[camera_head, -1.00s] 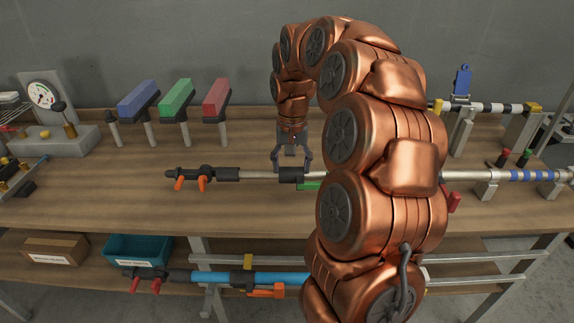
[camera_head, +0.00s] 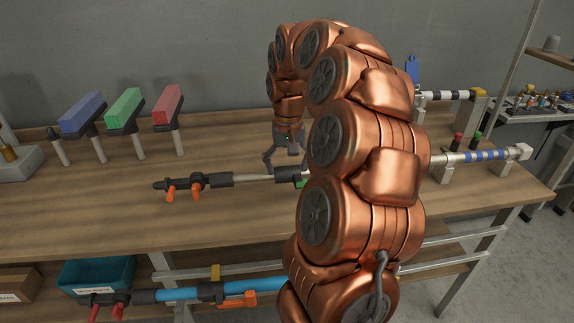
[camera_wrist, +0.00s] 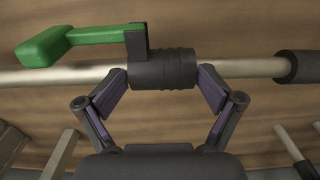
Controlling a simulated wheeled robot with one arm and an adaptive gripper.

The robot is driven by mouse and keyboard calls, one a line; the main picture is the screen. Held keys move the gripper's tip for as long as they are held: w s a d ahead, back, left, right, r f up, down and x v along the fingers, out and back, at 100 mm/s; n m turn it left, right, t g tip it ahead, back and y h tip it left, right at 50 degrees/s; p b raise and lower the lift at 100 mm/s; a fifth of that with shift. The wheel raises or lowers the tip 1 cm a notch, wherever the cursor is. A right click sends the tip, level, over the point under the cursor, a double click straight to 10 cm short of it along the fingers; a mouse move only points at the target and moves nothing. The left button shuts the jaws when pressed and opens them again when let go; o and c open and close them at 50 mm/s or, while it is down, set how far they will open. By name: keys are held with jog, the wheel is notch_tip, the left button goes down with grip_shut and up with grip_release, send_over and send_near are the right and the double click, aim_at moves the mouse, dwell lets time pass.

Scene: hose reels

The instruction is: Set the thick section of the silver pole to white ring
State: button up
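The silver pole (camera_head: 255,178) lies level along the table. Its left end has a black fitting with orange levers and a black sleeve (camera_head: 221,180). Its right part, past my arm, carries blue bands (camera_head: 488,155) with pale gaps and a white end block (camera_head: 525,151). I cannot single out one white ring. My gripper (camera_head: 285,168) is at the black collar (camera_head: 288,174) on the pole. In the wrist view my gripper (camera_wrist: 162,74) has its fingertips against both ends of the collar (camera_wrist: 165,68), which has a green lever (camera_wrist: 95,35). My arm hides the pole's middle.
Blue, green and red blocks on posts (camera_head: 125,109) stand at the back left. A black-and-white banded pole (camera_head: 445,95) is at the back right. Below are a teal bin (camera_head: 97,277) and a blue pole (camera_head: 180,294). The table's front left is clear.

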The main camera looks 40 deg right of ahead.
jog(key=shift+o, duration=0.2)
jog(key=shift+w+r, duration=0.1)
jog(key=shift+r, duration=0.2)
jog(key=shift+r, duration=0.1)
notch_tip(320, 180, up, 12)
jog(key=shift+f, duration=0.2)
dwell(0.8)
